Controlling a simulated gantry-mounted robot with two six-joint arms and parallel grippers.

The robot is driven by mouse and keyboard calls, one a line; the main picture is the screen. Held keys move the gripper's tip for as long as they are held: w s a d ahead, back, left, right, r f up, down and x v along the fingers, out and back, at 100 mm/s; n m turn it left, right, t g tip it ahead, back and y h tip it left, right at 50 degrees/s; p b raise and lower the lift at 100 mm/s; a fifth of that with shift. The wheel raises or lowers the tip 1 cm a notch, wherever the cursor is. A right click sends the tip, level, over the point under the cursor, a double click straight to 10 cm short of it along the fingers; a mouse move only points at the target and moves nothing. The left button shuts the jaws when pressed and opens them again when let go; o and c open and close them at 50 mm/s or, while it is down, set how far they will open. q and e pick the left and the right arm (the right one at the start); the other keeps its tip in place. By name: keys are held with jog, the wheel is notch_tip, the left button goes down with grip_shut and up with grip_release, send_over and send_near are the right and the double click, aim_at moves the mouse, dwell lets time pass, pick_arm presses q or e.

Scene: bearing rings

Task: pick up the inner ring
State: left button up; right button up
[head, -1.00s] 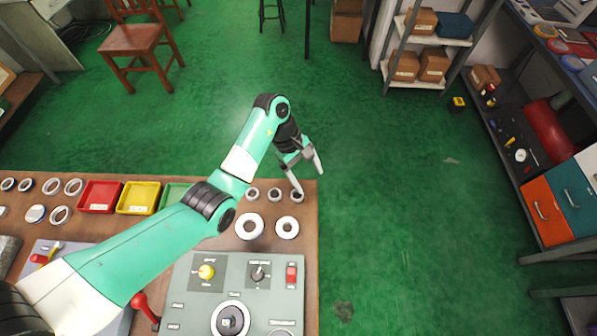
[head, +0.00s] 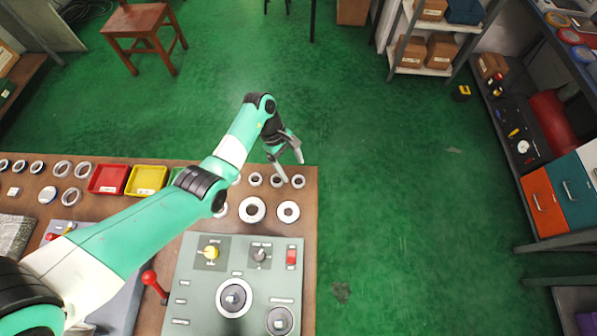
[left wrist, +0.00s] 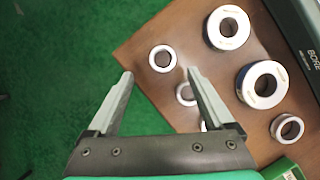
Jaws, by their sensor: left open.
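Several small steel rings stand in a row near the right corner of the wooden table; I cannot tell which of them is the inner ring. The rightmost small ring (head: 298,182) also shows in the left wrist view (left wrist: 162,58), between and just beyond my fingertips. My left gripper (head: 293,171) is open and empty above the table's far right corner. In the left wrist view its fingers (left wrist: 159,73) are spread apart. The right finger partly covers a second small ring (left wrist: 184,95). Two larger thick rings (head: 252,209) (head: 288,211) lie nearer the panel. My right gripper is not in view.
A grey control panel (head: 205,290) with knobs and a red switch fills the table's near right part. Red (head: 108,180) and yellow (head: 147,180) bins stand left of the small rings, with more rings farther left. Beyond the right table edge is open green floor.

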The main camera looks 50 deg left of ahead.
aim_at(299, 183)
pick_arm(q)
jog(key=x, duration=0.1)
jog(key=b+x, duration=0.1)
jog(key=x, duration=0.3)
jog(key=shift+s+d+b, duration=0.1)
jog(key=shift+s+b, duration=0.15)
jog(key=shift+b, duration=0.05)
jog(key=shift+r, duration=0.15)
jog(key=shift+c, duration=0.2)
grip_shut()
